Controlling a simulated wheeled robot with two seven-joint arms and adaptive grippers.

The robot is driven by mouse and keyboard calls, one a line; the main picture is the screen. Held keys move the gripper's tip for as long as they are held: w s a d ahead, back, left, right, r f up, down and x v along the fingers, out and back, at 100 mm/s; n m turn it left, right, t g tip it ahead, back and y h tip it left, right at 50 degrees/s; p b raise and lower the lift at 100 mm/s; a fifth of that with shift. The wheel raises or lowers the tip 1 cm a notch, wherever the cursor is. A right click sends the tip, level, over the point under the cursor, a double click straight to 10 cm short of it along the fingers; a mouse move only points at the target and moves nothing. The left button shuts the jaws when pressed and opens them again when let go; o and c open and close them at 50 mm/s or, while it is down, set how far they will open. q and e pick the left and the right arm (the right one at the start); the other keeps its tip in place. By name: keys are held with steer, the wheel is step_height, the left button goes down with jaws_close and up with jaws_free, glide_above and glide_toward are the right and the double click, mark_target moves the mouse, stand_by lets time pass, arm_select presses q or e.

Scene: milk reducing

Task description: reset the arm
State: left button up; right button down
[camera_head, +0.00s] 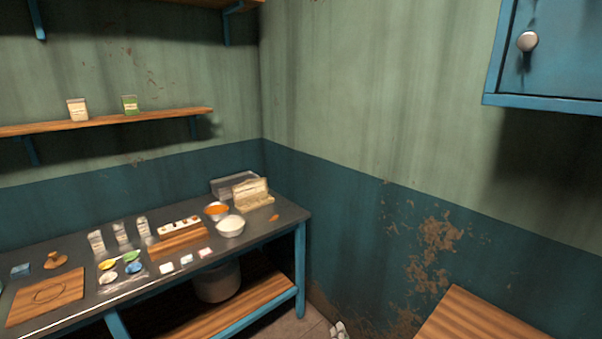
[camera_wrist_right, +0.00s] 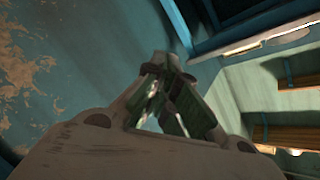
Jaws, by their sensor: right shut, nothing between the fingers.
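My right gripper (camera_head: 339,331) just shows at the bottom edge of the head view, in front of the corner of the room and right of the dark table. In the right wrist view its fingers (camera_wrist_right: 166,62) are closed together with nothing between them. It is apart from the table and touches nothing that I can see. The right arm itself is below the head view. My left gripper is in neither view.
The dark table (camera_head: 261,228) on the left holds a white bowl (camera_head: 230,228), an orange-filled bowl (camera_head: 216,210), a wooden board (camera_head: 47,297) and several small items. A wooden surface (camera_head: 480,318) is at lower right. A blue cabinet (camera_head: 560,55) hangs at upper right.

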steer(key=s+d+f+n+g, duration=0.2)
steer(key=s+f+n+g, duration=0.15)
steer(key=s+f, duration=0.9)
steer(key=s+d+f+n+g, duration=0.2)
steer(key=s+f+g, duration=0.2)
steer(key=s+f, duration=0.85)
steer(key=s+d+f+n+g, duration=0.1)
steer(key=s+d+f+g, duration=0.1)
steer(key=s, duration=1)
steer(key=s+d+f+n+g+h, duration=0.1)
steer(key=s+d+f, duration=0.3)
steer(key=s, duration=0.7)
steer(key=s+d+f+n+g, duration=0.3)
steer(key=s+f+g, duration=0.1)
steer(key=s, duration=0.8)
steer(key=shift+s+f, duration=0.35)
steer(key=shift+f, duration=0.05)
steer(key=shift+s+n, duration=0.1)
steer(key=shift+n, duration=0.15)
